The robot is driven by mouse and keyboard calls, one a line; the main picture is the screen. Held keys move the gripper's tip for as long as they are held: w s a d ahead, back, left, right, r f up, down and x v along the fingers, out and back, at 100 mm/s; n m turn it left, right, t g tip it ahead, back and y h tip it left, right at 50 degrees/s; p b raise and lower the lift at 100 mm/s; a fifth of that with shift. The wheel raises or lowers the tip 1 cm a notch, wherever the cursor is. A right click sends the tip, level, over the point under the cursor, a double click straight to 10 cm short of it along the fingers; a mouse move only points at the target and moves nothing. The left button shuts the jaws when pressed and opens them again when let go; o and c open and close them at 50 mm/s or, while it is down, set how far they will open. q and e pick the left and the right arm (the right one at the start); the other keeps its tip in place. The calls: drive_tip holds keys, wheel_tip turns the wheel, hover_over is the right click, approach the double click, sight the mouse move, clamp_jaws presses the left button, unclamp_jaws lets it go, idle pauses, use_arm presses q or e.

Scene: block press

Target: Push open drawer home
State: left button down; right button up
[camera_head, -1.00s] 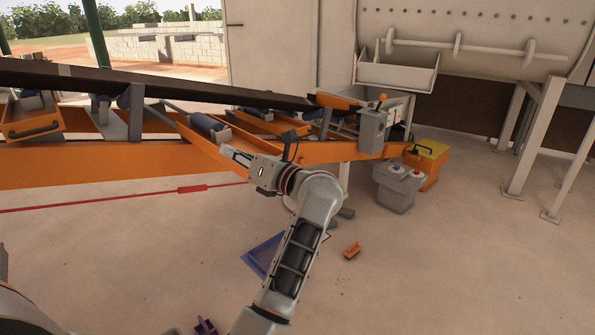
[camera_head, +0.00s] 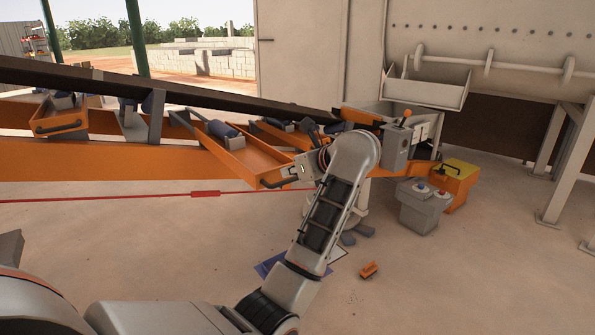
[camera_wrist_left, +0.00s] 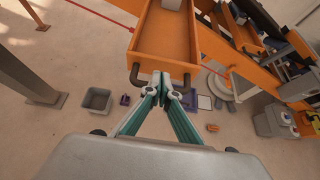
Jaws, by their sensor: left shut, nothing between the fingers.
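A long orange drawer (camera_head: 240,157) sticks out of the orange frame under the conveyor, with a dark bar handle (camera_head: 272,184) on its near end. My left gripper (camera_head: 288,174) is at that end, close beside the handle. In the left wrist view the drawer (camera_wrist_left: 165,38) lies straight ahead, with its handle (camera_wrist_left: 138,74) across the near end. My left gripper (camera_wrist_left: 162,88) is shut and empty, its fingertips at the middle of the handle. I cannot tell whether they touch it. My right gripper is out of view.
Another orange drawer (camera_head: 58,123) with a dark handle is at the left. A grey control box (camera_head: 422,205) with buttons and an orange-yellow box (camera_head: 458,184) stand at the right. A blue mat (camera_head: 272,264) and a small orange object (camera_head: 369,270) lie on the floor.

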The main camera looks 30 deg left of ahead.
sight(276, 174)
use_arm(q)
drive_tip(key=x, duration=0.3)
drive_tip(key=shift+w+a+f, duration=0.1)
drive_tip(key=shift+a+f, duration=0.05)
drive_tip(key=shift+a, duration=0.05)
drive_tip(key=shift+w+a+f, duration=0.1)
drive_tip(key=shift+w+a, duration=0.05)
drive_tip(key=shift+a, duration=0.05)
drive_tip(key=shift+a, duration=0.1)
